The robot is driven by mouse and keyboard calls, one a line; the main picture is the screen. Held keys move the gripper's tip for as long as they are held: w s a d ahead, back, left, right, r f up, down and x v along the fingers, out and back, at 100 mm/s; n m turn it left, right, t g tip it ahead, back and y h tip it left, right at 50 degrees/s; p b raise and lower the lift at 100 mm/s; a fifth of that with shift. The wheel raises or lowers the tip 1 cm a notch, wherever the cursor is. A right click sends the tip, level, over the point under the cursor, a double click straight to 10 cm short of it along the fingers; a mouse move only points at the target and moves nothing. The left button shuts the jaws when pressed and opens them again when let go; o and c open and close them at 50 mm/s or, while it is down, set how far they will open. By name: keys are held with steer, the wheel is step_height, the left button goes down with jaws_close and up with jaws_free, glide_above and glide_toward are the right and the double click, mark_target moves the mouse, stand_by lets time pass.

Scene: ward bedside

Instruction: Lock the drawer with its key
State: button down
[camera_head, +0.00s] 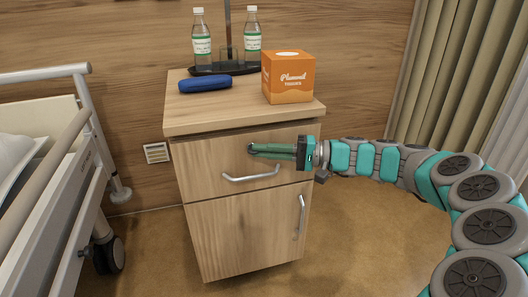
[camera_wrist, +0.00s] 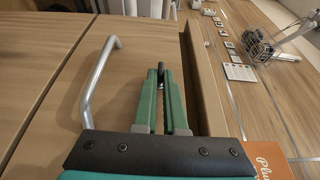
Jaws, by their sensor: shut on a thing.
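The bedside cabinet's drawer (camera_head: 205,163) is the upper wooden front and looks shut, with a bar handle (camera_head: 250,178) below my fingers. The handle also shows left of my fingers in the wrist view (camera_wrist: 97,85). My gripper (camera_head: 252,149) reaches in from the right, its green fingers along the drawer front near its upper middle. In the wrist view, the fingertips (camera_wrist: 160,78) are shut on a small dark key (camera_wrist: 161,67). The fingers hide most of the key. The lock is hidden, and I cannot tell whether the key is in it.
On the cabinet top (camera_head: 225,116) stand an orange box (camera_head: 288,78), a blue case (camera_head: 205,83) and a dark tray (camera_head: 222,68) with two bottles. A lower door (camera_head: 235,230) has its own handle. A bed (camera_head: 75,170) stands left; floor at right front is clear.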

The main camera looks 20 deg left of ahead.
stand_by(0.4)
steer(key=c, duration=1)
jaws_free()
steer(key=shift+d, duration=0.1)
steer(key=d, duration=0.2)
steer(key=w+d, duration=0.1)
steer(key=d, duration=0.4)
steer(key=shift+w+d+f+p, duration=0.15)
steer(key=shift+d+p, duration=0.15)
